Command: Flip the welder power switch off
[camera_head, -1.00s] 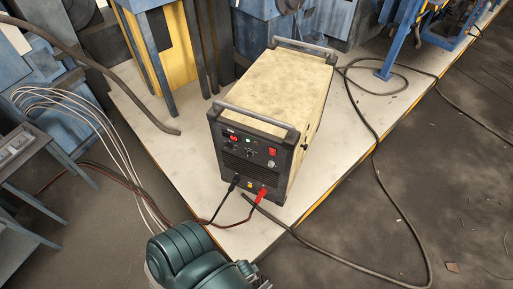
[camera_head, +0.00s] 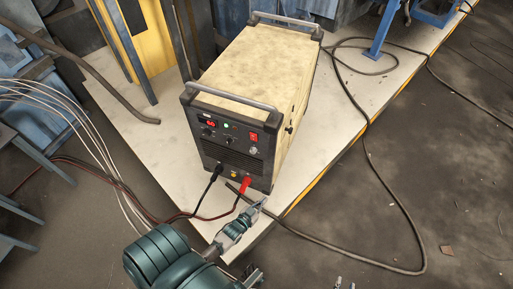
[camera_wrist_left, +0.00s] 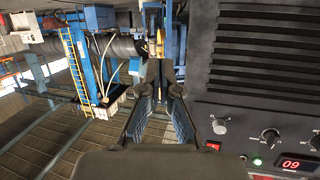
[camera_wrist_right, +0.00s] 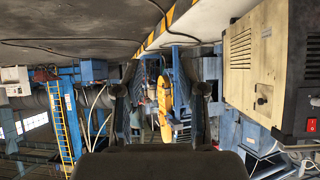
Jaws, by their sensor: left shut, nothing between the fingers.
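The welder (camera_head: 255,65) is a cream box with a black front panel, standing on a pale platform. Its red power switch (camera_head: 254,137) is at the panel's upper right, near a lit red display (camera_head: 211,123) and a green light (camera_head: 226,125). The switch shows in the left wrist view (camera_wrist_left: 213,146), inverted, and the right wrist view (camera_wrist_right: 312,125). I cannot tell its rocker position. My left gripper (camera_head: 259,204) is shut and empty, in front of the panel's lower right, below the switch. My right gripper (camera_wrist_right: 160,92) is open and empty; its fingertips (camera_head: 345,284) show at the head view's bottom edge.
A black plug and a red plug (camera_head: 245,184) with cables leave the panel's lower edge, close to my left gripper. A dark hose (camera_head: 390,190) loops over the floor on the right. The platform's striped edge (camera_head: 310,185) runs beside the welder.

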